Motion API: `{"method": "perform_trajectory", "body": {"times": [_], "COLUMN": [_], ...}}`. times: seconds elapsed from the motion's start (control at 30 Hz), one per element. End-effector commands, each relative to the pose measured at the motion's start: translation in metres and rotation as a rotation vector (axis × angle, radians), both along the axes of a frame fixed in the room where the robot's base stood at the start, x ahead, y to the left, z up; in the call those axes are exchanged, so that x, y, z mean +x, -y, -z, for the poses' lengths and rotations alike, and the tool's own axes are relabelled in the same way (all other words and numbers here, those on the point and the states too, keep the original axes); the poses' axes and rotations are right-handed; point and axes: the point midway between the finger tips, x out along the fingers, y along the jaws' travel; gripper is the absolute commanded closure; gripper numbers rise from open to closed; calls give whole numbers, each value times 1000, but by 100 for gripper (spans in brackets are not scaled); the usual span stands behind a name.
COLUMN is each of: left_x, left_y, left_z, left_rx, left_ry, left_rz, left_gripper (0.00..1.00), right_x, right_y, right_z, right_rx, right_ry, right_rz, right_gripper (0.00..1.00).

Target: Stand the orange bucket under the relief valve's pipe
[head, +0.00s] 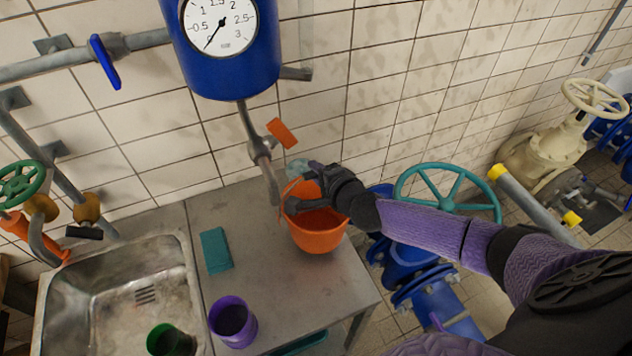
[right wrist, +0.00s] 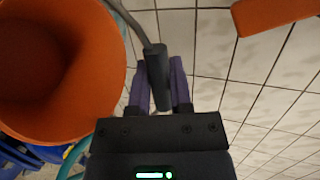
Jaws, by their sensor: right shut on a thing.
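The orange bucket (head: 318,238) is over the steel bench, just right of the lower end of the relief valve's grey pipe (head: 268,175). I cannot tell whether its base touches the bench. The pipe comes down from the blue gauge vessel and has an orange lever (head: 282,133). My right gripper (head: 303,193) is above the bucket's rim. In the right wrist view its purple fingers (right wrist: 160,85) are shut on the dark grip of the bucket's handle (right wrist: 156,75); the open bucket (right wrist: 75,70) is at the left. My left gripper is out of view.
A green cup (head: 170,340) stands at the sink (head: 115,290). The blue vessel (head: 225,65) hangs above. A teal handwheel (head: 447,190) and blue pipework are right of the bench.

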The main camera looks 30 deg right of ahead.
Motion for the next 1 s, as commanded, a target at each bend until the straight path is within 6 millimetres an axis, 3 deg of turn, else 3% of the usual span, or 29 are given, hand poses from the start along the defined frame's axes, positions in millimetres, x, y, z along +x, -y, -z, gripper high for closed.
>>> {"method": "perform_trajectory", "body": {"times": [0.07, 0.23, 0.57, 0.6, 0.73, 1.0], "left_x": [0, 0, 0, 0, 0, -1], "left_y": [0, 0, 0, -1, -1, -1], "left_z": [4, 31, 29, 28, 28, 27], "left_rx": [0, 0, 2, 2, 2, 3], "left_ry": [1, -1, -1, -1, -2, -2], "left_rz": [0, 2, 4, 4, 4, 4], "left_gripper": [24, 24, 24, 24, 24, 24], "right_x": [4, 4, 4, 4, 4, 4], "right_y": [-1, -1, -1, 0, 0, 0], "right_z": [4, 38, 38, 37, 37, 36], "right_rx": [1, 2, 1, 1, 1, 0], "right_ry": [1, -1, 1, 0, 0, 1], "right_rz": [-1, 1, 0, 0, 0, 0], "right_gripper": [100, 100, 100, 66, 39, 39]}}
